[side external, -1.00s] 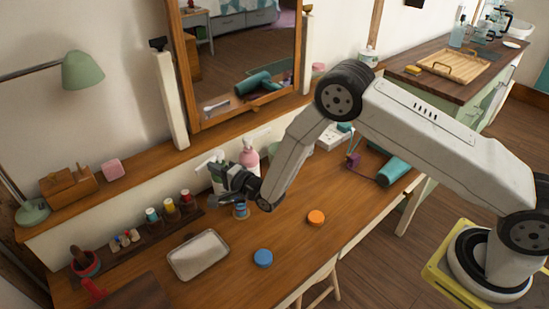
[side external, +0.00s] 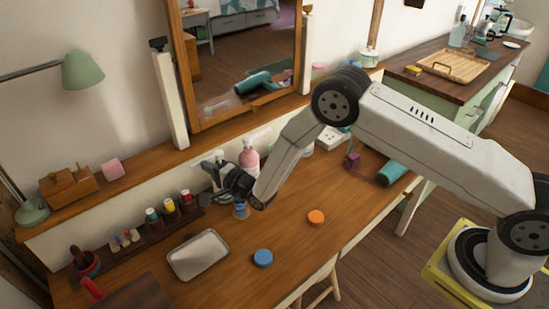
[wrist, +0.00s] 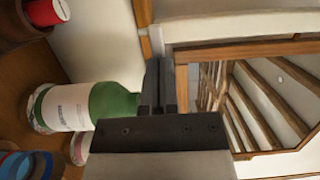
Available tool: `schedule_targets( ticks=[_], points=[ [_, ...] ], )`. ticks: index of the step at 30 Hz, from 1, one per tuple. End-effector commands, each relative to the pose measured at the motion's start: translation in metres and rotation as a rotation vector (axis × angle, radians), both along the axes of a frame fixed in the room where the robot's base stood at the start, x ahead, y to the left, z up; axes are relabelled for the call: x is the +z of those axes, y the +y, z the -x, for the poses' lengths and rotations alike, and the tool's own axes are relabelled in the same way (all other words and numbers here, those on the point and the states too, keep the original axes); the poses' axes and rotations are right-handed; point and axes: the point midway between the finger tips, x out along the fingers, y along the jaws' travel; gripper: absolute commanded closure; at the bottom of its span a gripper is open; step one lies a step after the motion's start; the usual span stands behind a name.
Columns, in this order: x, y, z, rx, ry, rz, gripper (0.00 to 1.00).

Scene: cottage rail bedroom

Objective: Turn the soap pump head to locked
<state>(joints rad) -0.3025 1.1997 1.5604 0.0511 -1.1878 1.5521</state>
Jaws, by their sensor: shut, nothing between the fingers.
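The soap bottle (wrist: 72,108) is green with a white label in the wrist view; its neck end points at my gripper (wrist: 160,85). The fingers are shut and empty, right at the bottle's top end. They hide the pump head in the wrist view, so its turn and any contact cannot be told. In the side view my gripper (side external: 212,170) is at the back of the desk, left of a pink bottle (side external: 249,158), and covers most of the soap bottle.
A blue-topped jar (side external: 240,209) stands just below my gripper. Several paint jars (side external: 169,208) stand in a rack to the left. A white tray (side external: 198,255), a blue disc (side external: 263,258) and an orange disc (side external: 316,217) lie on the desk. The mirror (side external: 245,60) stands behind.

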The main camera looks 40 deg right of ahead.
Motion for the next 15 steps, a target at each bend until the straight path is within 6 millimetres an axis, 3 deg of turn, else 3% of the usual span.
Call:
schedule_targets(
  ticks=[15],
  points=[
    [0.001,0.001,0.012,0.002,-0.001,0.0,1.0]
  ],
)
